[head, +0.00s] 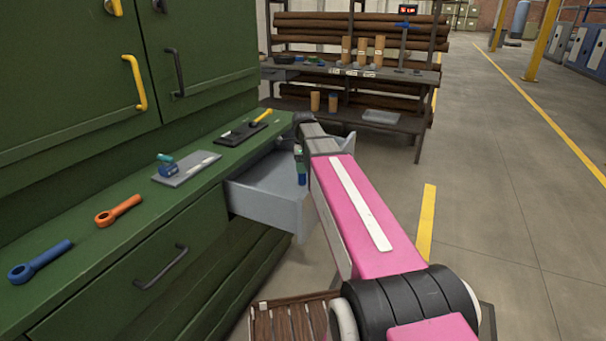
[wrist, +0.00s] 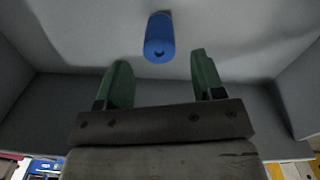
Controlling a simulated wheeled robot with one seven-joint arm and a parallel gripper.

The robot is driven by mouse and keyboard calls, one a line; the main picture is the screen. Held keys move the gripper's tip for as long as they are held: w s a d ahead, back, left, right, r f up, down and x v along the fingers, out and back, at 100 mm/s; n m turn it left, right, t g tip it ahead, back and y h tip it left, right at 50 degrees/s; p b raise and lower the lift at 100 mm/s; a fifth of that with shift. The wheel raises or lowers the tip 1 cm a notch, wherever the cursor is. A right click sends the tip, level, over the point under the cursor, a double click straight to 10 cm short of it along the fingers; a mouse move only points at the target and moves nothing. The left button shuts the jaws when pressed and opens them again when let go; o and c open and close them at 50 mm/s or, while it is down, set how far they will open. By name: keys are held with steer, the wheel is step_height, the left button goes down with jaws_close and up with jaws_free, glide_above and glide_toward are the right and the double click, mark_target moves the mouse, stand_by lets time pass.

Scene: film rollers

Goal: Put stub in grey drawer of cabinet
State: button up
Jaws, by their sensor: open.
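The grey drawer (head: 264,205) of the green cabinet stands pulled out. My gripper (wrist: 160,75) is over it, pointing into it, with its two green fingers spread apart and nothing between them. A blue cylindrical stub (wrist: 160,40) with a dark hole in its end is just past the fingertips, inside the drawer's walls and clear of both fingers. In the head view the stub (head: 301,179) shows as a small blue piece below the gripper, partly hidden by my arm. I cannot tell whether it touches the drawer's floor.
The green cabinet ledge (head: 133,230) holds a blue rod-end tool (head: 40,261), an orange one (head: 118,211), a grey plate (head: 187,169) and a yellow-handled tool (head: 262,117). A workbench (head: 420,76) with rollers stands behind. The floor to the right is clear.

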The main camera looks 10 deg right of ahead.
step_height(320, 180, up, 7)
stand_by(0.3)
steer(key=shift+f, duration=0.1)
